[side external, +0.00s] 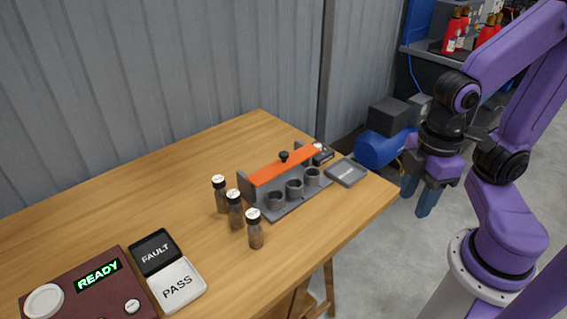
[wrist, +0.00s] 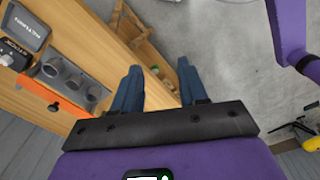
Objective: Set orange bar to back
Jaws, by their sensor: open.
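The orange bar (side external: 285,165) lies across the top of a grey rack with a small black knob (side external: 284,156) on it. In the side view it sits along the rack's far side, behind a row of 3 grey cups (side external: 294,189). My gripper (side external: 422,201) hangs past the table's right edge, apart from the rack. It is open and empty, and its blue fingers also show in the wrist view (wrist: 158,88).
Several small brown bottles (side external: 235,210) stand left of the rack. A grey tray (side external: 346,172) lies right of it. A maroon READY panel (side external: 85,290) and FAULT (side external: 154,252) and PASS (side external: 177,285) pads are at the front left. The table's back left is clear.

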